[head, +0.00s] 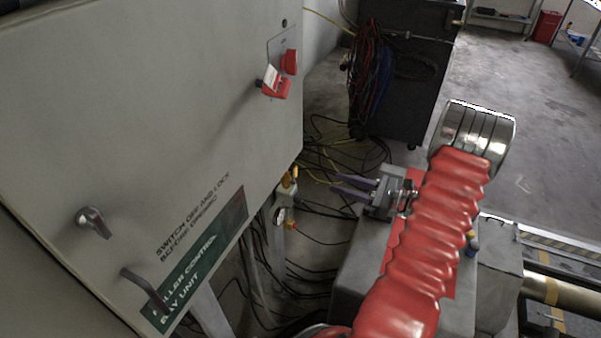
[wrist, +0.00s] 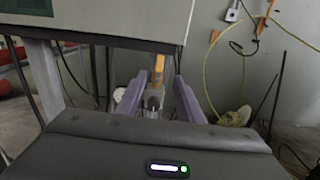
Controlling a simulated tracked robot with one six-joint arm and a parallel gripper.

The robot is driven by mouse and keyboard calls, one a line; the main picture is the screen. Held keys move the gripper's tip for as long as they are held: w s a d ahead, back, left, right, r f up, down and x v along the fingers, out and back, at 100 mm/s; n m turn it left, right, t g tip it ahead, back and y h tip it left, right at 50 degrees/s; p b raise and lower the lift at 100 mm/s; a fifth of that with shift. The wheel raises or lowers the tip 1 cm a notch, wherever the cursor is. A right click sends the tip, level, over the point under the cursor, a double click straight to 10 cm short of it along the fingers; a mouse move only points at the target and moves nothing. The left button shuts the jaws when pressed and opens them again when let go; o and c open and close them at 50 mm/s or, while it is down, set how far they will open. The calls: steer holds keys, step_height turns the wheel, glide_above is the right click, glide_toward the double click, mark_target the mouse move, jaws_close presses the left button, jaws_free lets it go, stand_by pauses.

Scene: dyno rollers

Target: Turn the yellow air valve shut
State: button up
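The yellow air valve (head: 292,174) is low beside the lower right edge of the grey cabinet in the head view. In the wrist view its yellow handle (wrist: 159,64) stands upright above a metal fitting (wrist: 154,98). My gripper (head: 335,183) is open and points at the valve from the right, with a clear gap in the head view. In the wrist view, the two purple fingers of my gripper (wrist: 158,82) frame the valve on either side. Nothing is held. I cannot see contact with the handle.
The grey cabinet (head: 150,110) fills the left, with a red switch (head: 276,88) and a lower handle (head: 145,290). A round gauge (head: 279,216) hangs below the valve. Loose cables (head: 315,262) cover the floor. A dark trolley (head: 405,90) stands behind.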

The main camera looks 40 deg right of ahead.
mark_target(296, 170)
steer(key=x, duration=1.3)
steer(key=shift+w+a, duration=0.2)
steer(key=shift+w, duration=0.05)
steer(key=shift+c, duration=0.4)
jaws_close()
